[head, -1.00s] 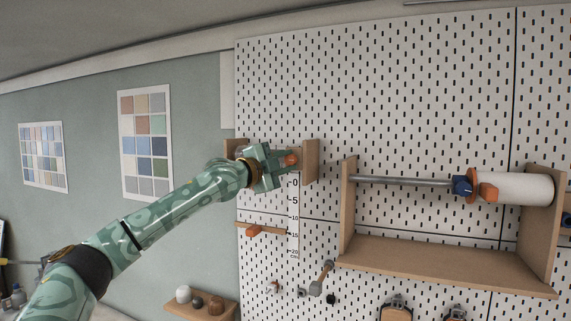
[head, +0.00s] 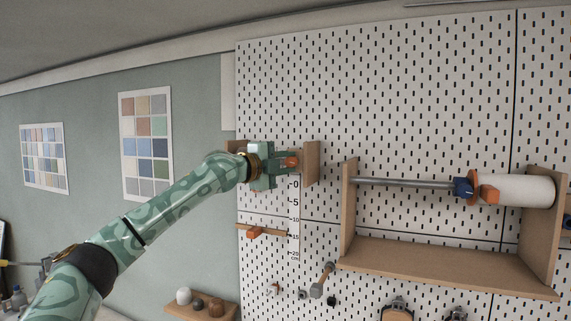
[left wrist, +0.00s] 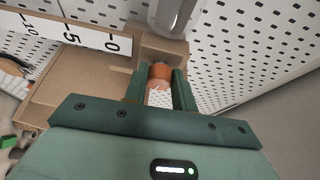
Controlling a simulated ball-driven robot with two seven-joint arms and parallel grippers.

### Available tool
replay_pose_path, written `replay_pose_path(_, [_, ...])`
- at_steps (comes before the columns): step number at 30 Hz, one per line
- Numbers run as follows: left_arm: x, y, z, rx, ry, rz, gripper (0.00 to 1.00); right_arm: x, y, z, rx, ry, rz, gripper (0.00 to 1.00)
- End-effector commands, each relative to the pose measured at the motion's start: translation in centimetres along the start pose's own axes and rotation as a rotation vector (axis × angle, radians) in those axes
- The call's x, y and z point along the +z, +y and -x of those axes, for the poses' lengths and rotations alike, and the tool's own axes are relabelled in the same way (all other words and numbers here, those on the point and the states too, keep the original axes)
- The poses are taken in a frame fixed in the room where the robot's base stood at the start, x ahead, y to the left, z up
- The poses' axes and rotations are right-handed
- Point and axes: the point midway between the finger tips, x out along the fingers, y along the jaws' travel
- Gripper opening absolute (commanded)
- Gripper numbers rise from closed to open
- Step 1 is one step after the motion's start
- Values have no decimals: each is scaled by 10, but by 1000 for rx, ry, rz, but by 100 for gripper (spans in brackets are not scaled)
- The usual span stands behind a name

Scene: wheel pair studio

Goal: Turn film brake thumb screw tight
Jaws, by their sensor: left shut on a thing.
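My left gripper (head: 287,161) is at the small wooden bracket (head: 311,163) on the pegboard, left of the big shelf. It is shut on an orange knob (head: 292,161), which looks like the thumb screw. In the left wrist view the orange knob (left wrist: 160,73) sits between the two green fingers (left wrist: 159,88). A shiny grey cylinder (left wrist: 172,15) stands just beyond it, beside the wooden bracket wall. The knob's thread is hidden. My right gripper is not in view.
A number scale (head: 294,215) hangs below the bracket, next to a bar with an orange slider (head: 254,232). The upper pegboard is clear.

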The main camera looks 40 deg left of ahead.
Motion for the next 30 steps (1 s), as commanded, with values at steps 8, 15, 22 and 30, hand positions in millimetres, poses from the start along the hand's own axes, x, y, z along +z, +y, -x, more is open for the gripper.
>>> replay_pose_path(8, [-1,2,-1,4,1,-2,48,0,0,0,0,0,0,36])
replay_pose_path(15, [0,3,6,2,1,-2,48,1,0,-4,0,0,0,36])
replay_pose_path(22, [1,7,55,3,-2,-4,48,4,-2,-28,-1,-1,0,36])
replay_pose_path(30, [0,6,126,4,-1,-4,48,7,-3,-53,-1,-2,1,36])
